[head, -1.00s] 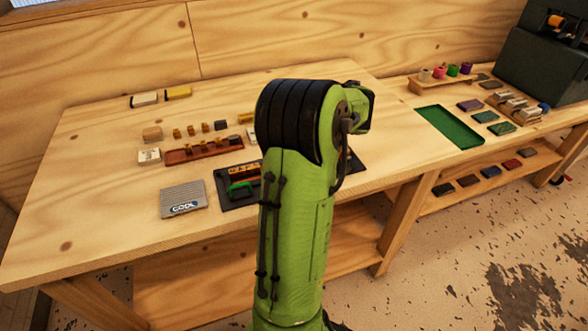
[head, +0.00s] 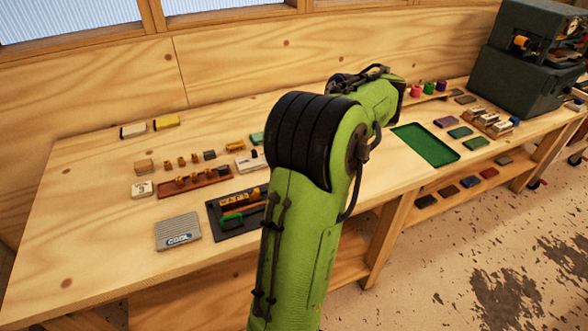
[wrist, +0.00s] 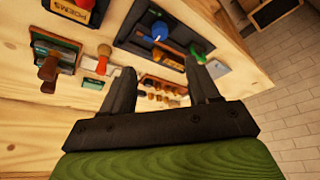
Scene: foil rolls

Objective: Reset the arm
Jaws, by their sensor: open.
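My gripper (wrist: 162,68) shows in the wrist view with its two dark fingers spread apart and nothing between them. Beyond the fingers are a dark tray (wrist: 134,36) with a blue knob and a row of small pieces on the bench, apart from the fingers as far as I can tell. In the head view my green arm rises at the centre and bends to the right over the bench. The gripper itself is hidden there behind the arm.
The wooden bench (head: 85,235) holds a grey "COOL" block (head: 178,231), a black tray (head: 236,235), a red-brown rack (head: 195,183) and several small blocks. At right are an empty green tray (head: 425,146) and a dark machine (head: 515,75). The bench's front left is clear.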

